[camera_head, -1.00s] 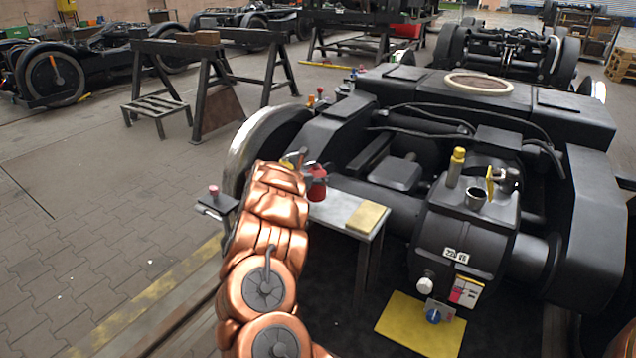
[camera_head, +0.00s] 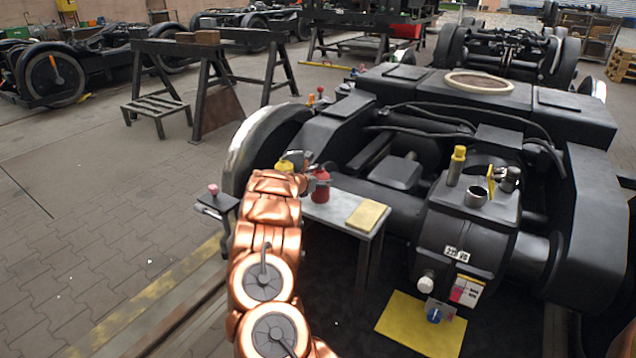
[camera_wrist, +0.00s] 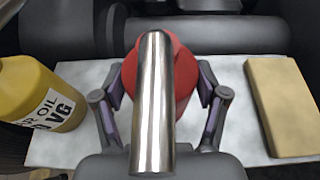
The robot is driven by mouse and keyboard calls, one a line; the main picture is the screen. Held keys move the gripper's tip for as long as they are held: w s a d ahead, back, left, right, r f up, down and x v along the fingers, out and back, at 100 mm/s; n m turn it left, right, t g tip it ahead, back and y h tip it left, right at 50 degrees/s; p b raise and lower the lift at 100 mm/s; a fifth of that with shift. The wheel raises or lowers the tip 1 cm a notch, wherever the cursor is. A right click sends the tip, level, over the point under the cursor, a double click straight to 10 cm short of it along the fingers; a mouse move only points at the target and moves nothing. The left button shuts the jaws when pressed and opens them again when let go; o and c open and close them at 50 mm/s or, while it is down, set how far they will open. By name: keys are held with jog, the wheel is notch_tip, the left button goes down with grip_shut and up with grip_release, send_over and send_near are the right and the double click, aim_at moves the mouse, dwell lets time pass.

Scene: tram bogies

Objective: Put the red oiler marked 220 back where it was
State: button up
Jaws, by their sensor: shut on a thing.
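The red oiler (camera_wrist: 183,62) is between the two fingers of my gripper (camera_wrist: 163,103) in the wrist view, which are shut on it from both sides. Its bright metal spout (camera_wrist: 154,100) points toward the wrist camera and covers part of the red body. In the head view the red oiler (camera_head: 321,187) is upright at the left end of a small grey bench (camera_head: 333,212). I cannot tell whether its base touches the top. No 220 mark shows on it from here. My arm hides most of the gripper in the head view.
A yellow oil bottle (camera_wrist: 40,95) stands close left of the gripper. A tan block (camera_wrist: 284,105) lies on the bench to the right. The black gearbox (camera_head: 468,235) carries a yellow oiler (camera_head: 456,166) and an open filler neck (camera_head: 476,196). A yellow mat (camera_head: 412,328) lies below.

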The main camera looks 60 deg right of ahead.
jog(key=o, duration=1.7)
jog(key=shift+r, duration=0.2)
jog(key=shift+a, duration=0.25)
jog(key=v, duration=1.1)
jog(key=shift+a+p, duration=0.2)
jog(key=shift+p, duration=0.25)
